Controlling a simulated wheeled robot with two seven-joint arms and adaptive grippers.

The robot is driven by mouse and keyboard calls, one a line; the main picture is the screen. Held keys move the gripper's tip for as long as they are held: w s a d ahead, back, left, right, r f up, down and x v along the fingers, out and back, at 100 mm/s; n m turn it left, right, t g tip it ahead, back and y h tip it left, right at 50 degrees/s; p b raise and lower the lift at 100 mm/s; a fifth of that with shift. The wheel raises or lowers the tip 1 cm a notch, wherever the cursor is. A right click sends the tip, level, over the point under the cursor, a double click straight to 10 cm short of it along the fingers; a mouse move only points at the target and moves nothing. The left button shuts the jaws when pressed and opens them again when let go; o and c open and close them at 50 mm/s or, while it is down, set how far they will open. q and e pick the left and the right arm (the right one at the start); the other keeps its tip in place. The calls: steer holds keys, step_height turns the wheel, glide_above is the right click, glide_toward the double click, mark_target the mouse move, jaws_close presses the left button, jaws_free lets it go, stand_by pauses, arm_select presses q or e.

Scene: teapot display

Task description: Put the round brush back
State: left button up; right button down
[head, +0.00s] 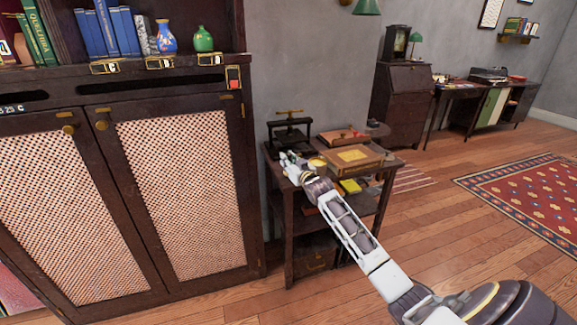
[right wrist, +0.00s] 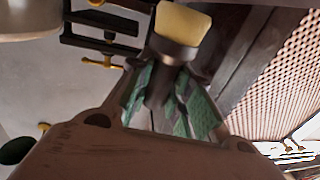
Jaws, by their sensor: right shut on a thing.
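My right gripper (head: 288,158) is over the left part of the small dark side table (head: 284,205), close in front of the black press (head: 288,131). In the right wrist view its green-padded fingers (right wrist: 172,103) are shut on the round brush (right wrist: 183,24). The brush has a pale yellow bristle head and a dark collar; its lower part is hidden between the fingers. In the head view I cannot make out the brush clearly at the gripper. My left gripper is not in view.
A flat tan box (head: 353,156) and a small yellow-topped pot (head: 317,163) are right of the gripper. A yellow item (head: 350,187) lies on the table below the box. A tall cabinet with lattice doors (head: 180,190) stands close on the left.

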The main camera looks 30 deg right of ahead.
steer(key=shift+f, duration=0.8)
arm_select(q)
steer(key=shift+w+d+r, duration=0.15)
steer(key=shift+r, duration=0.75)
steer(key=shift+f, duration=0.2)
arm_select(e)
steer(key=c, duration=1.3)
jaws_free()
steer(key=shift+f, duration=0.1)
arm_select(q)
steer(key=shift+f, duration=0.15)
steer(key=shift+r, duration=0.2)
arm_select(e)
steer(key=shift+s, duration=0.1)
